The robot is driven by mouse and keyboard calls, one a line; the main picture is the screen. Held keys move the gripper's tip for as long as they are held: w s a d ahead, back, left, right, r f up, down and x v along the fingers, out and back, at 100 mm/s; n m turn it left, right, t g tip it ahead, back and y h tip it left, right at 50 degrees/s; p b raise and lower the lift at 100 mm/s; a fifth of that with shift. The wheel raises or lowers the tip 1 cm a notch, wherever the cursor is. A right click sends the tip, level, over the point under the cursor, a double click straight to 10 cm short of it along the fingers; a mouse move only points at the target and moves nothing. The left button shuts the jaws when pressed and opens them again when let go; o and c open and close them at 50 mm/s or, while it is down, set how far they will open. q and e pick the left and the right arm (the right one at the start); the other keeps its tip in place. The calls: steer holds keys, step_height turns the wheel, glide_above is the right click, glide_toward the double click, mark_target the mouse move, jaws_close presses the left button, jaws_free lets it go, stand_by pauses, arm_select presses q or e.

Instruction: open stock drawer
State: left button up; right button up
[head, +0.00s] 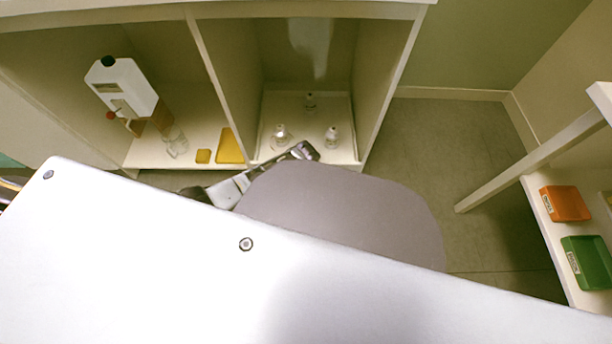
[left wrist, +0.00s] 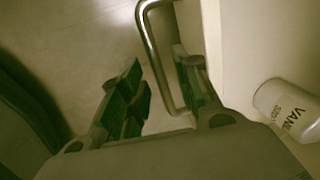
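In the left wrist view my left gripper (left wrist: 160,88) is open, with green-padded fingers apart. A shiny bent metal handle (left wrist: 152,50) passes between them. One finger is inside the handle loop and the other outside, with a gap to the bar. The handle stands beside a pale drawer front (left wrist: 212,40). A white bottle (left wrist: 288,108) with partly readable lettering, "VANIL", is behind that front. In the head view a pale drawer or tray (head: 270,102) holds small clear bottles (head: 332,135) in the cabinet's right compartment. My body hides much of the front. My right gripper is not in view.
The left compartment holds a white dispenser (head: 128,85), a clear bottle (head: 176,142) and a yellow tray (head: 230,147). At right, a shelf (head: 552,238) carries an orange bin (head: 565,204) and a green bin (head: 588,262). Floor (head: 435,150) between them is clear.

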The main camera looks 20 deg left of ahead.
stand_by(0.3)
arm_select(q)
jaws_close()
stand_by(0.4)
